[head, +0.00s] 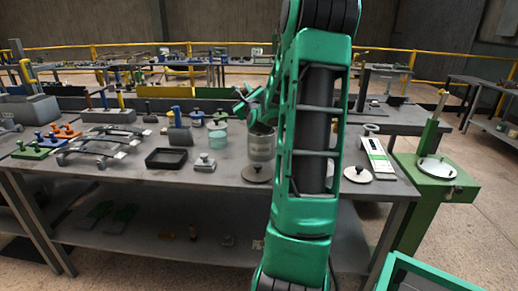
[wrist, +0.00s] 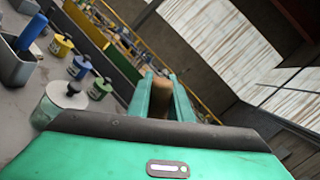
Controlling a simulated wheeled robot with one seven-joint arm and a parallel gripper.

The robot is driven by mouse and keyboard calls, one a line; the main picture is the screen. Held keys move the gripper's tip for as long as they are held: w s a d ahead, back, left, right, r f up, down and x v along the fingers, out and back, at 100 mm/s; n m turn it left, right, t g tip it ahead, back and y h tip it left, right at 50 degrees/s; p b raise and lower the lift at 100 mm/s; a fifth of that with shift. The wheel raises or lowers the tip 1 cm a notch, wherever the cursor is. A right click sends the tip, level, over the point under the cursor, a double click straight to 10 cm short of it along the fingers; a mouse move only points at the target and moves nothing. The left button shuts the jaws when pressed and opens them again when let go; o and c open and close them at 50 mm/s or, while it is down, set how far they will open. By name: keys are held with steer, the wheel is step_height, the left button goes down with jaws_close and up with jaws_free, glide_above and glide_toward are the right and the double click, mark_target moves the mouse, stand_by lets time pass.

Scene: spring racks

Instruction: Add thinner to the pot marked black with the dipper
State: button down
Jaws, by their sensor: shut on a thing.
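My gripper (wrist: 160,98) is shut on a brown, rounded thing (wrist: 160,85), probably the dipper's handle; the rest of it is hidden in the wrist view. In the head view my gripper (head: 242,97) is tilted above the table, just left of my arm and above a grey, cloudy pot (head: 262,146). A pale green glass jar (head: 218,139) stands left of that pot. In the wrist view, small pots with yellow (wrist: 61,46), blue (wrist: 79,67) and green (wrist: 100,89) bands stand on the table. I cannot make out which pot is marked black.
Knobbed round lids lie in front of the grey pot (head: 257,174) and right of my arm (head: 384,173). A black tray (head: 167,159) and a knobbed grey block (head: 205,163) lie to the left. A green stand (head: 436,168) is at the right.

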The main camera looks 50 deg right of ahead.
steer(key=shift+d, duration=0.1)
steer(key=d+m, duration=0.1)
steer(key=s+d+r+m, duration=0.1)
steer(key=s+d+m, duration=0.1)
steer(key=shift+d+r+m+g, duration=0.2)
steer(key=shift+d+m+g, duration=0.05)
steer(key=shift+m+g, duration=0.15)
stand_by(0.6)
stand_by(0.3)
steer(key=shift+s+d+r+m, duration=0.1)
steer(key=shift+s+d+m, duration=0.15)
steer(key=shift+d+m, duration=0.25)
steer(key=shift+s+d+m, duration=0.2)
steer(key=shift+d+m, duration=0.2)
steer(key=shift+d, duration=0.1)
